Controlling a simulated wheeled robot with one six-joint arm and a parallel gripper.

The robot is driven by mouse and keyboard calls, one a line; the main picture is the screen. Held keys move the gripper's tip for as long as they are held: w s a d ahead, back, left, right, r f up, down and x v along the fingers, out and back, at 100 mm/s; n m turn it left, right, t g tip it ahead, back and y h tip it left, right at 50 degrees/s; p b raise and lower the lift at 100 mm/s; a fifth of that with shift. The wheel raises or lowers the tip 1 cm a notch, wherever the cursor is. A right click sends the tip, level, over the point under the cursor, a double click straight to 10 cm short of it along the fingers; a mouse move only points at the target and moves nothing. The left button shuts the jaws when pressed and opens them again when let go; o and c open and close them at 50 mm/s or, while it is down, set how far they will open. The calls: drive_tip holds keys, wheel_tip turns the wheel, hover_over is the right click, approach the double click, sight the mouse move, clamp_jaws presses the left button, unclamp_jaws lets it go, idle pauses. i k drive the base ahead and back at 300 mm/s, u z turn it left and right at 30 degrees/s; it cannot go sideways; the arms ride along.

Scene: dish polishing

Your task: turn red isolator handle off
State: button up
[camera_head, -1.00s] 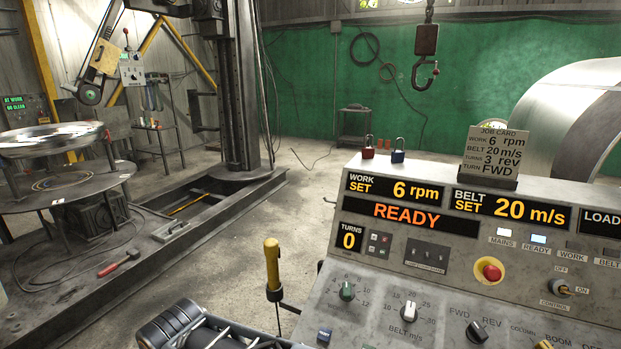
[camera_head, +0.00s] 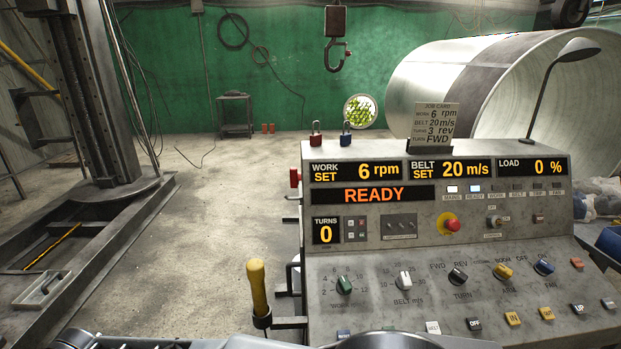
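A red handle (camera_head: 295,177) sticks out from the left side of the grey control console (camera_head: 375,262), near its upper edge. It is seen nearly edge-on, so I cannot tell its position or read any marking. Grey parts that look like my arm show along the bottom edge of the picture. My gripper's fingers are not in view.
A yellow-handled lever (camera_head: 258,288) stands beside the console's lower left. A red padlock (camera_head: 316,134) and a blue padlock (camera_head: 347,134) sit on the console top. A hook (camera_head: 337,52) hangs behind.

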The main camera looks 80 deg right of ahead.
sight(294, 177)
drive_tip(key=z, duration=2.5)
drive_tip(key=k, duration=0.5)
drive_tip(key=u, duration=0.9)
drive_tip(key=i, duration=4.25)
drive_tip(key=z, duration=3.55)
